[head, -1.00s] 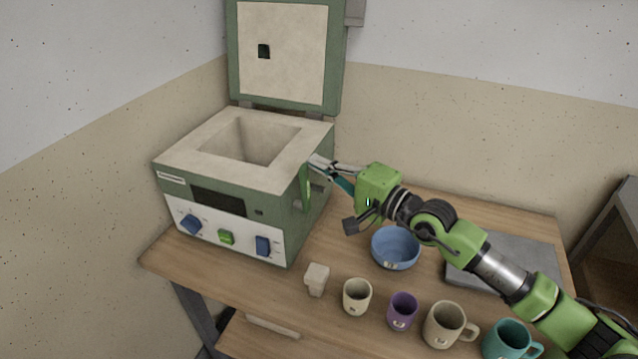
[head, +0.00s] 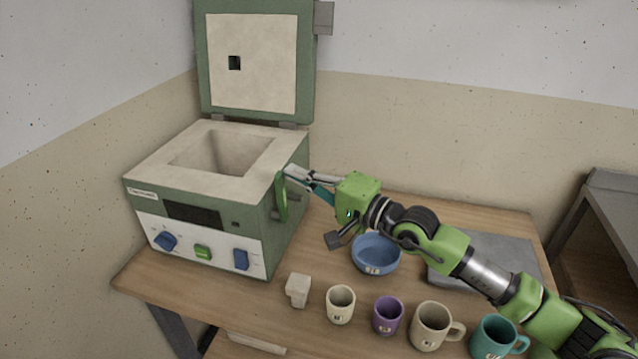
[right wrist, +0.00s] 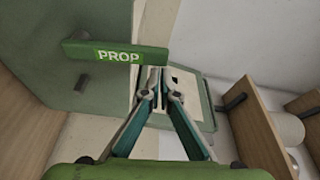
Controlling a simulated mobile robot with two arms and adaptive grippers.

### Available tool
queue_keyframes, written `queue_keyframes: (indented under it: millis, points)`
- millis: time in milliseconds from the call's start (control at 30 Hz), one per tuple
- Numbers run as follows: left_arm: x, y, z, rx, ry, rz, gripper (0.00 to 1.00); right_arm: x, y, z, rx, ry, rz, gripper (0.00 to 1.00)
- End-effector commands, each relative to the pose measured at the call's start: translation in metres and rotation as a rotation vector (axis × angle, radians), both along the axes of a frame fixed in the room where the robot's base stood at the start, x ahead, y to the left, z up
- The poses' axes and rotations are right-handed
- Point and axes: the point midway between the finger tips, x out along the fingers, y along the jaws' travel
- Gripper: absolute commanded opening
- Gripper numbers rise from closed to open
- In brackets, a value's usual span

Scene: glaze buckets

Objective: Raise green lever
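The green lever (head: 282,199) is on the right side wall of the green kiln (head: 205,195) and stands upright along it in the head view. In the right wrist view the lever (right wrist: 85,51) carries a "PROP" label. My right gripper (head: 288,174) is at the lever's upper end, beside the kiln. In the right wrist view its fingertips (right wrist: 158,73) are close together, just by the lever's end. I see nothing between them and cannot tell whether they touch the lever. The kiln lid (head: 253,62) stands open. My left gripper is not in view.
A blue bowl (head: 376,255) stands below my right arm. A small pale block (head: 298,290), a cream mug (head: 340,305), a purple mug (head: 388,316), a beige mug (head: 432,326) and a teal mug (head: 494,338) line the table's front. A grey slab (head: 500,250) lies at right.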

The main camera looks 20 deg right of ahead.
Motion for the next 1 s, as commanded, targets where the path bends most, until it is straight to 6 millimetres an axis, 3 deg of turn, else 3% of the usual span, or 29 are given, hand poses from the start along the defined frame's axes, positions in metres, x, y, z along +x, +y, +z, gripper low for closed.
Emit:
queue_keyframes:
  millis: [500, 700, 1000]
  points:
    - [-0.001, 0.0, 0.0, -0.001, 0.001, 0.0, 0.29, -0.071, -0.055, -0.008, -0.006, 0.007, 0.0, 0.0]
    - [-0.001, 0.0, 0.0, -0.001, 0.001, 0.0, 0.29, -0.084, -0.065, -0.007, -0.003, 0.004, 0.0, 0.0]
    - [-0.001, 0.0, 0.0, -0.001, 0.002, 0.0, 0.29, -0.087, -0.067, -0.006, 0.0, 0.002, 0.001, 0.0]
